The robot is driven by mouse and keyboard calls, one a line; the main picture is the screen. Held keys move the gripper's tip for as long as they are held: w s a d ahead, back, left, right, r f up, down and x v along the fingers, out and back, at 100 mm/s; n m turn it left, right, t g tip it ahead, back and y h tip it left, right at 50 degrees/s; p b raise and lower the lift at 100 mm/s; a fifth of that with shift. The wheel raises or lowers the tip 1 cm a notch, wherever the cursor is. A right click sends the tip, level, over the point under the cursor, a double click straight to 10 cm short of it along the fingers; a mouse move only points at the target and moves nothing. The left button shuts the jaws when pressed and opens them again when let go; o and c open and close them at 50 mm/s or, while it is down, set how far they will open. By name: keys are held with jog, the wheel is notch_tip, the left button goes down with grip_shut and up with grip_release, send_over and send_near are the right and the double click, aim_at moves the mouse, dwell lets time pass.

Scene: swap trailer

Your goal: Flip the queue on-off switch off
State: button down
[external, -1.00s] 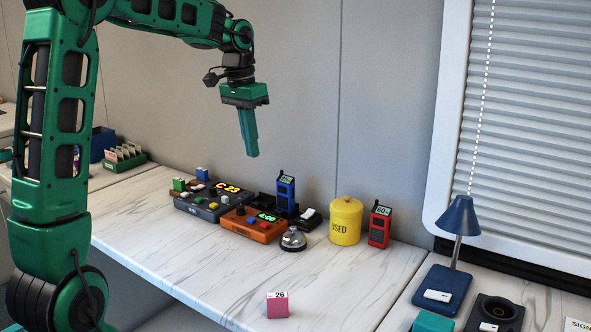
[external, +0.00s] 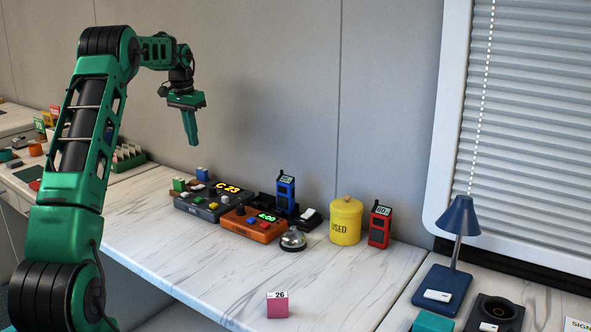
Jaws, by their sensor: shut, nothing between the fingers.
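The dark grey queue console (external: 210,201) stands on the marble counter against the wall, with a lit "C 23" display (external: 228,187) and several small knobs and buttons on top. Its on-off switch is too small to pick out or read. My gripper (external: 190,143) is shut and empty, fingers pointing down, in the air above and slightly left of the console. It touches nothing.
Right of the console are an orange timer box (external: 254,225), a silver bell (external: 293,239), a blue handset (external: 285,192), a yellow canister (external: 345,221) and a red handset (external: 379,226). A pink "26" block (external: 277,305) sits in front. The front counter is mostly clear.

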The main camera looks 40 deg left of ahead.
dwell(0.3)
send_over(202, 187)
jog(key=f, duration=1)
jog(key=shift+s+f, duration=0.2)
jog(key=shift+s, duration=0.05)
jog(key=f, duration=0.1)
jog(key=s+f, duration=0.1)
jog(key=shift+f, duration=0.35)
jog(key=shift+s+a+f, duration=0.1)
jog(key=shift+s+f, duration=0.1)
jog(key=shift+f, duration=0.1)
jog(key=shift+s, duration=0.1)
jog(key=shift+s+f+t, duration=0.1)
jog(key=shift+f+t, duration=0.25)
jog(key=shift+t, duration=0.05)
jog(key=shift+w, duration=0.2)
jog(key=shift+w+r, duration=0.2)
jog(key=shift+w, duration=0.35)
